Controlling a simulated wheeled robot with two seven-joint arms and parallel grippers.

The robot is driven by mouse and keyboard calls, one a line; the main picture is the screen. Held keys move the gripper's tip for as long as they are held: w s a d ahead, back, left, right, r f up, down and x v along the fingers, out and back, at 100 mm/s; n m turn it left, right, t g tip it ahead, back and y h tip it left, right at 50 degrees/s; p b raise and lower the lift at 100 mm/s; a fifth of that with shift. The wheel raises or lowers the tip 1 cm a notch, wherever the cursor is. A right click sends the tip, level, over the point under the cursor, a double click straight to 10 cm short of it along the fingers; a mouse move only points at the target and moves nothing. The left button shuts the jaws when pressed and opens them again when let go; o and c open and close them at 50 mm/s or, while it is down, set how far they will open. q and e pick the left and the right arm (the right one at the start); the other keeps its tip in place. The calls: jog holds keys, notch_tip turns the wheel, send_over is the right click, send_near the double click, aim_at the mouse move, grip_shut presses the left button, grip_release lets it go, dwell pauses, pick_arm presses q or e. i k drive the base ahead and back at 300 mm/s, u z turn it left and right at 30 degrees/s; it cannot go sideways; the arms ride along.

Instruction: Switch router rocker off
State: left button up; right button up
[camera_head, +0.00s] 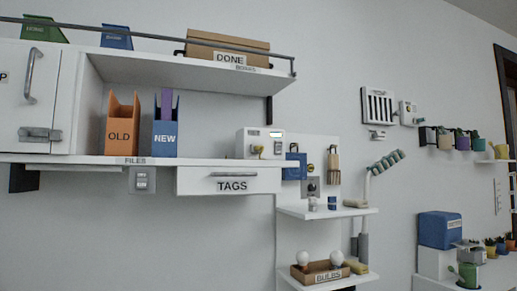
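No object is labelled as a router, and I cannot tell for sure which one it is. A grey wall plate with a small pale switch (142,180) is mounted just below the long shelf, left of the TAGS drawer. Its on or off position is too small to tell. A white box (246,143) with a small dark display and a brass-coloured knob stands on the shelf's right end. A small white device (408,113) is on the wall further right. Neither of my grippers is in view.
The long white shelf (70,159) carries an orange OLD file box (121,127) and a blue NEW one (165,138). The white TAGS drawer (229,181) hangs below it. Small shelves with a BULBS tray (328,278) stand right. Wall below the switch is clear.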

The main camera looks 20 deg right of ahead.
aim_at(278, 144)
jog(key=k, duration=0.7)
jog(key=z, duration=0.35)
jog(key=i, duration=0.45)
jog(key=z, duration=0.85)
jog(key=i, duration=0.9)
jog(key=u, duration=0.75)
jog(key=i, duration=0.6)
jog(key=u, duration=0.55)
